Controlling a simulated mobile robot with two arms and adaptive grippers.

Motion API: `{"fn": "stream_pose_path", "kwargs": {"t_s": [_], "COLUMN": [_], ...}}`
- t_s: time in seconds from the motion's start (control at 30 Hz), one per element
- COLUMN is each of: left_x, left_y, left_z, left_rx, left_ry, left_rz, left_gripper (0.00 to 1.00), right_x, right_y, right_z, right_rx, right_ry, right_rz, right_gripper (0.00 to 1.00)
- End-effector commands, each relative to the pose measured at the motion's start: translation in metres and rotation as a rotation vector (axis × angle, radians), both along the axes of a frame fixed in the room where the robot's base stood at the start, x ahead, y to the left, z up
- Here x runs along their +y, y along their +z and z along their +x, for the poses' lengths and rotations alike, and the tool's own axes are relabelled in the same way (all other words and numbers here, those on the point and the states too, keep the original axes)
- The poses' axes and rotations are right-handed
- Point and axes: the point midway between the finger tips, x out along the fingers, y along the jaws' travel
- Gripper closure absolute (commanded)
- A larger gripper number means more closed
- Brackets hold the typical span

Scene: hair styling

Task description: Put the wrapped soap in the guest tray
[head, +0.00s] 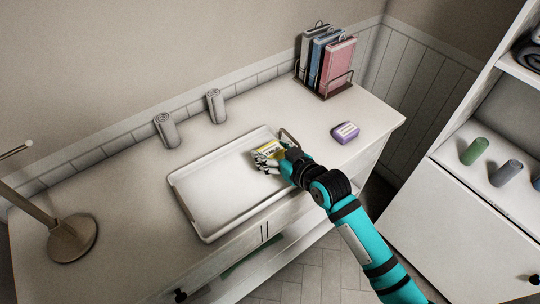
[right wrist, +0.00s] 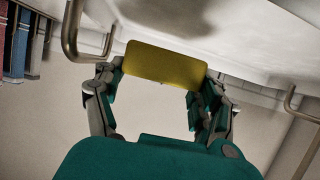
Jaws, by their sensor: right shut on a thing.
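The guest tray (head: 190,206) is a white rectangular tray with raised rims on the dresser top. My right gripper (head: 267,154) reaches over its right end and is shut on a yellow and white bar, the wrapped soap (head: 268,149). In the right wrist view the soap (right wrist: 165,64) is a plain yellow block held between the fingertips of my right gripper (right wrist: 158,90). The soap is over the tray area near the right handle; whether it touches the tray floor I cannot tell. My left gripper is not in view.
A purple bar (head: 345,132) lies on the dresser top (head: 300,115) right of the tray. Two rolled grey towels (head: 215,106) stand behind it. A rack of books (head: 337,66) is at the back right, a lamp base (head: 72,239) at left. The tray's middle is empty.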

Motion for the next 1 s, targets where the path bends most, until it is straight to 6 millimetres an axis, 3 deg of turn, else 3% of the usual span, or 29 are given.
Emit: {"fn": "stream_pose_path", "kwargs": {"t_s": [0.17,0.4,0.8,0.83,1.0], "left_x": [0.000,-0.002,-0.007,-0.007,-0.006], "left_y": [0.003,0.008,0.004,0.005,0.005], "left_z": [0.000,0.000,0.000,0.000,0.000], "left_rx": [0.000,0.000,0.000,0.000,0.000], "left_ry": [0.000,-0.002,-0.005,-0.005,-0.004], "left_rz": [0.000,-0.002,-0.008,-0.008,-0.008], "left_gripper": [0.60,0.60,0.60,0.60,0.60], "right_x": [0.007,0.006,0.006,0.006,0.006], "right_y": [-0.005,-0.034,-0.041,-0.040,-0.039], "right_z": [0.008,0.007,0.007,0.007,0.007], "right_rx": [0.001,0.002,-0.001,-0.001,-0.001], "right_ry": [0.001,0.000,0.000,0.000,0.000], "right_rz": [0.000,-0.001,-0.001,-0.001,-0.001], "right_gripper": [0.63,0.63,0.63,0.25,0.03]}}
